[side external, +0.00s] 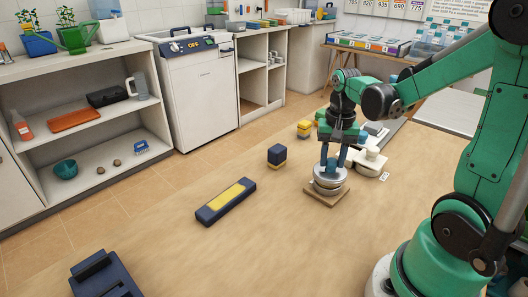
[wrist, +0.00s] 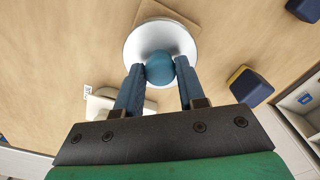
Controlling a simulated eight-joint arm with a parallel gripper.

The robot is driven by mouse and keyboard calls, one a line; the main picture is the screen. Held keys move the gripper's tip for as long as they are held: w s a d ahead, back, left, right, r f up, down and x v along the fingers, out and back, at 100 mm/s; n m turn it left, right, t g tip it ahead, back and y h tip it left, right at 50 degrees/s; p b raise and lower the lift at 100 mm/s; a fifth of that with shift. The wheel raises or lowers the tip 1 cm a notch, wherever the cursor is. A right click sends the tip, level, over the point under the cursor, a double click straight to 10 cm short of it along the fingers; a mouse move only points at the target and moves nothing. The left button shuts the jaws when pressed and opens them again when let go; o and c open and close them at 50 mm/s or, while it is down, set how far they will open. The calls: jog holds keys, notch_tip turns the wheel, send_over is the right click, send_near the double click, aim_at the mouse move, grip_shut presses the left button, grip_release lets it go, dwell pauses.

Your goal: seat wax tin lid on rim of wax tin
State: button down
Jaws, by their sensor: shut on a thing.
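My gripper (side external: 333,160) points down over the work table, shut on the round blue knob of the wax tin lid. In the wrist view my gripper (wrist: 160,72) has its two blue fingers on either side of this knob. The lid (wrist: 138,48) is a pale silver disc, seen from above, and hides most of what lies under it. In the side view the lid (side external: 328,174) is right above the low silver wax tin (side external: 327,187), roughly in line with it. I cannot tell whether the lid touches the rim. The tin stands on a square wooden board (side external: 338,199).
A white object (side external: 371,161) stands close behind the board, to its right. A dark blue and yellow block (side external: 277,155) and a long navy case with a yellow top (side external: 226,202) lie to the left. A navy device (side external: 103,277) sits at front left. The front middle table is clear.

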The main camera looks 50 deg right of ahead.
aim_at(332, 161)
jog(key=shift+f, duration=1.15)
jog(key=shift+c, duration=2.2)
grip_release()
jog(key=shift+r, duration=2.8)
jog(key=w+a+r+n+t, duration=0.1)
jog(key=a+r+n+t, duration=0.2)
jog(key=a+n+t, duration=0.4)
jog(key=a+n, duration=0.4)
jog(key=a, duration=0.3)
jog(key=shift+w, duration=0.35)
